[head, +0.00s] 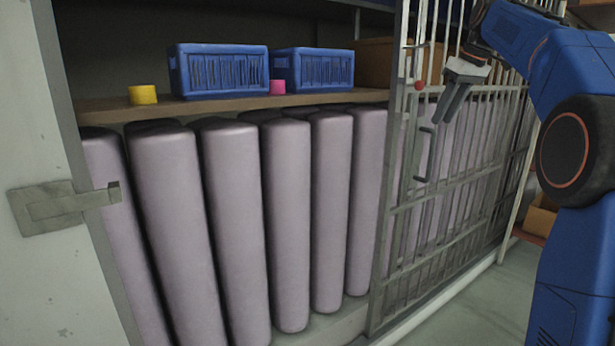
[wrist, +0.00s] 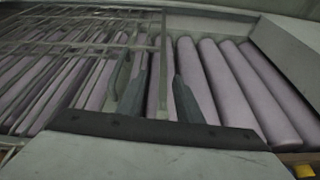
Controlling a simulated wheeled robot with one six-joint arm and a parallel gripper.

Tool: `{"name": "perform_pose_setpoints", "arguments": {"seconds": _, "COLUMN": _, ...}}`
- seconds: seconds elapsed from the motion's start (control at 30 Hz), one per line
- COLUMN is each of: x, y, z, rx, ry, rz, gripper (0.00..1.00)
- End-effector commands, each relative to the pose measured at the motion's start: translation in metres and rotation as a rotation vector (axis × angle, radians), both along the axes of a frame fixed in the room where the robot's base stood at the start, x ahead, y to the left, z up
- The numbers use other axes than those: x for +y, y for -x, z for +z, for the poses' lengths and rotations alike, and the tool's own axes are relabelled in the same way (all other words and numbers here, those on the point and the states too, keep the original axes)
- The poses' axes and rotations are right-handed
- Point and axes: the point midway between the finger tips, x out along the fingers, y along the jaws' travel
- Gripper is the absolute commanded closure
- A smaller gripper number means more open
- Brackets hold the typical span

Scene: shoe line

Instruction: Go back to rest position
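My gripper (head: 446,112) hangs in front of the sliding barred gate at the upper right of the head view, tilted down and left. In the wrist view my gripper (wrist: 160,98) shows two dark fingers apart with nothing held between them. The gate's handle (head: 423,155) is just below and left of the fingers in the head view. In the wrist view the handle (wrist: 120,78) appears beside the left finger; I cannot tell whether they touch.
The barred gate (head: 452,205) covers the right part of the rack; the left part is open. Tall pale purple rolls (head: 287,225) stand inside. A shelf (head: 215,105) above holds blue crates (head: 222,72), a yellow cup (head: 142,94) and a pink cup (head: 277,87). A latch (head: 65,205) is at left.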

Motion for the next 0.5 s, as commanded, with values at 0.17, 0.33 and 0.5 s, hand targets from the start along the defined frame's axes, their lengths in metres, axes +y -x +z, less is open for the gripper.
{"name": "perform_pose_setpoints", "arguments": {"seconds": 0.17, "x": 0.022, "y": 0.048, "z": -0.012, "rx": 0.006, "ry": 0.002, "rz": -0.072, "gripper": 0.68}}
{"name": "perform_pose_setpoints", "arguments": {"seconds": 0.33, "x": 0.039, "y": 0.093, "z": -0.033, "rx": 0.008, "ry": 0.006, "rz": -0.142, "gripper": 0.68}}
{"name": "perform_pose_setpoints", "arguments": {"seconds": 0.5, "x": 0.054, "y": 0.142, "z": -0.06, "rx": 0.008, "ry": 0.009, "rz": -0.207, "gripper": 0.68}}
